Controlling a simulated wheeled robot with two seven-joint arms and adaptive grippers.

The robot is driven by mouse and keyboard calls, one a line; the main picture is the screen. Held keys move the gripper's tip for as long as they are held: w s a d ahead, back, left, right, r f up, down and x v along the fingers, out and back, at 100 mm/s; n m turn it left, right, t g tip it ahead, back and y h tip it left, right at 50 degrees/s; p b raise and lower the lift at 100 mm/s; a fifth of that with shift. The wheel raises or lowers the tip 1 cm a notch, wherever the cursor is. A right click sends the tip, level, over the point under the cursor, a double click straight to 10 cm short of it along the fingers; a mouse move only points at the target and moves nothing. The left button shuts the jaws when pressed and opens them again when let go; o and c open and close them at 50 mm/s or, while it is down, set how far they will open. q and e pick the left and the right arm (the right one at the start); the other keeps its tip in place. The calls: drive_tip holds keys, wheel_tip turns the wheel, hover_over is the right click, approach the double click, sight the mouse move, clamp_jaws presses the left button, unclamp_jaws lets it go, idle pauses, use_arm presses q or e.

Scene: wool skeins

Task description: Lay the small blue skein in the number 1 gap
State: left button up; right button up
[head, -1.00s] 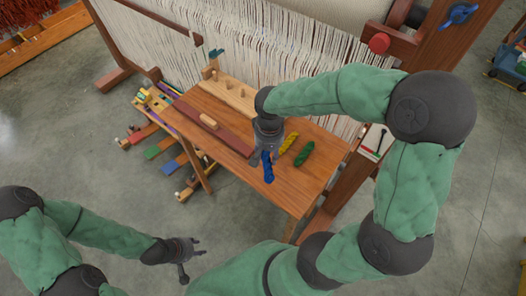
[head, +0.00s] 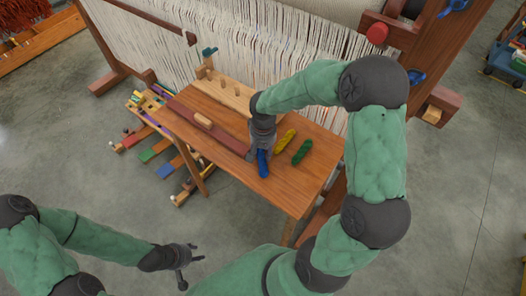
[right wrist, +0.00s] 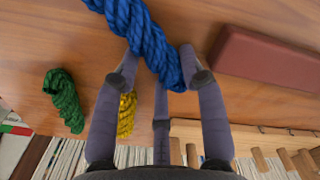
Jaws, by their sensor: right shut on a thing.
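The blue skein (head: 263,164) is a twisted blue bundle near the front part of the wooden table. My right gripper (head: 260,148) is over it. In the right wrist view the blue skein (right wrist: 143,38) runs between the fingertips of the right gripper (right wrist: 161,58), which is shut on it. I cannot tell whether it is clear of the tabletop. A pale wooden board with upright pegs (head: 237,88) stands at the table's back; its gaps carry no number that I can read, and my right arm hides its right part. My left gripper (head: 191,267) is open and empty, away from the table.
A yellow skein (head: 285,139) and a green skein (head: 302,152) lie to the right of the blue one. A dark red bar (head: 205,122) with a pale block on it lies along the table's left. The loom's white threads (head: 220,45) rise behind. The tabletop's front right is bare.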

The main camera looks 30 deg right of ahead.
drive_tip(key=shift+f, duration=0.15)
drive_tip(key=o, duration=0.9)
drive_tip(key=shift+o, duration=0.2)
